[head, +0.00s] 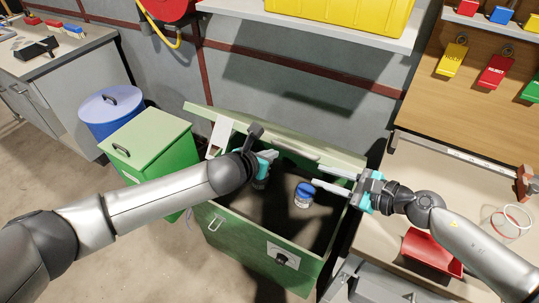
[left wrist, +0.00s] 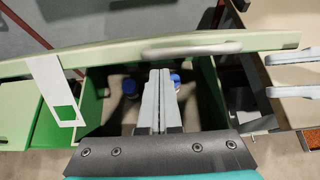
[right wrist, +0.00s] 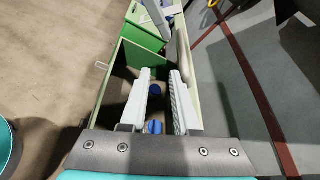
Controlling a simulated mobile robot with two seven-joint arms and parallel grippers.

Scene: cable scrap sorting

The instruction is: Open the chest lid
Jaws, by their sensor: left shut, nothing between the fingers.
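The green chest (head: 237,233) stands open in the middle of the head view. Its lid (head: 240,122) is raised along the wall side and shows nearly edge-on, with a grey handle (left wrist: 192,49) on its edge. My left gripper (head: 270,160) is shut and empty over the opening, close to the lid; its fingers lie together in the left wrist view (left wrist: 160,85). My right gripper (head: 328,180) is open and empty over the right side of the opening. In the right wrist view its fingers (right wrist: 160,85) stand apart. I cannot tell whether either gripper touches the lid.
A blue-capped jar (head: 303,196) is inside the chest, with another partly hidden near my left gripper. A green bin (head: 150,145) and a blue drum (head: 110,112) stand to the left. A workbench with a red scoop (head: 432,252) is at right. A shelf (head: 310,22) hangs above.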

